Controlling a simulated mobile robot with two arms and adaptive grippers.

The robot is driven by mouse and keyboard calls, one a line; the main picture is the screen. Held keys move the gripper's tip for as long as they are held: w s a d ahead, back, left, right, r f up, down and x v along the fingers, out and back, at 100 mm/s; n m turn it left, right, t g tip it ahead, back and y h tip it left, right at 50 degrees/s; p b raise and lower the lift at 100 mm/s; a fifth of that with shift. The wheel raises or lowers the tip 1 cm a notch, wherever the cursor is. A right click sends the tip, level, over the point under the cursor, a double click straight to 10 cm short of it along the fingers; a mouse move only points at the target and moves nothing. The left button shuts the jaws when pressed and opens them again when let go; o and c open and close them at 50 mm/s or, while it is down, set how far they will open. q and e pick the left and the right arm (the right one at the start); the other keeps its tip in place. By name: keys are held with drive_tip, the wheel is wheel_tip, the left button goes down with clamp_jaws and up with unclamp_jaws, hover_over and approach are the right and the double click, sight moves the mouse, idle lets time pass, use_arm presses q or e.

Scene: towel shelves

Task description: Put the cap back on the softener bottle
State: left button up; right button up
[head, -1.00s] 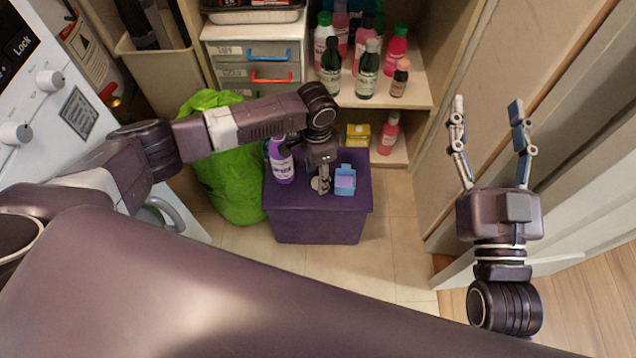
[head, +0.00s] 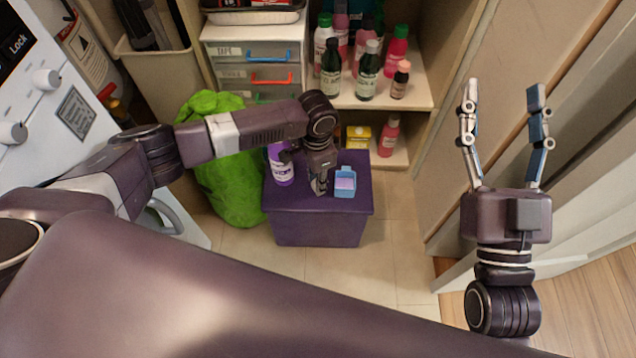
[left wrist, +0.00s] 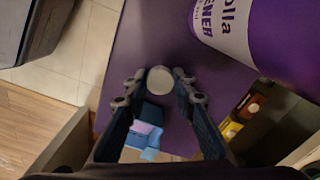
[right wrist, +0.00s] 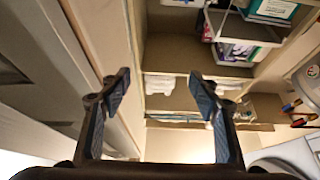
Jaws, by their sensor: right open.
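The softener bottle (head: 281,165), purple with a white label, stands upright on the purple box. It fills the upper right of the left wrist view (left wrist: 225,28). A round pale cap (left wrist: 161,80) shows between my left fingertips, above the purple box top; the head view hides it behind the gripper. My left gripper (head: 319,187) points down beside the bottle, its fingers close to both sides of the cap in the left wrist view (left wrist: 160,76). I cannot tell whether they grip it. My right gripper (head: 503,95) is open and empty, well to the right.
A blue open container (head: 345,184) stands on the purple box (head: 318,228), right of my left gripper. A green bag (head: 228,178) lies left of the box. Shelves with several bottles (head: 367,70) stand behind. The tiled floor in front is clear.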

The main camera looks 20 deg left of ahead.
use_arm(q)
drive_tip(key=shift+r, duration=0.1)
use_arm(e)
drive_tip(key=shift+f, duration=0.1)
use_arm(q)
drive_tip(key=shift+r, duration=0.15)
wheel_tip(320, 180, up, 5)
drive_tip(key=shift+f+p, duration=0.2)
drive_tip(key=shift+p, duration=0.95)
use_arm(e)
wheel_tip(320, 180, down, 17)
drive_tip(key=d+g+h+p, duration=0.2)
drive_tip(key=g+h, duration=0.1)
drive_tip(key=g, duration=0.6)
use_arm(q)
wheel_tip(320, 180, up, 15)
drive_tip(key=p, duration=0.3)
use_arm(e)
drive_tip(key=s+d+f+g+h, duration=0.1)
drive_tip(key=s+d+f+g, duration=0.2)
drive_tip(key=s+f+g, duration=0.2)
drive_tip(key=s+d+f+m+g+h, duration=0.1)
drive_tip(key=s+f+g, duration=0.4)
drive_tip(key=s, duration=0.7)
wheel_tip(320, 180, down, 3)
drive_tip(key=shift+d+r+h, duration=0.15)
drive_tip(key=shift+d+h, duration=0.35)
drive_tip(key=shift+d, duration=0.65)
drive_tip(key=shift+s, duration=0.1)
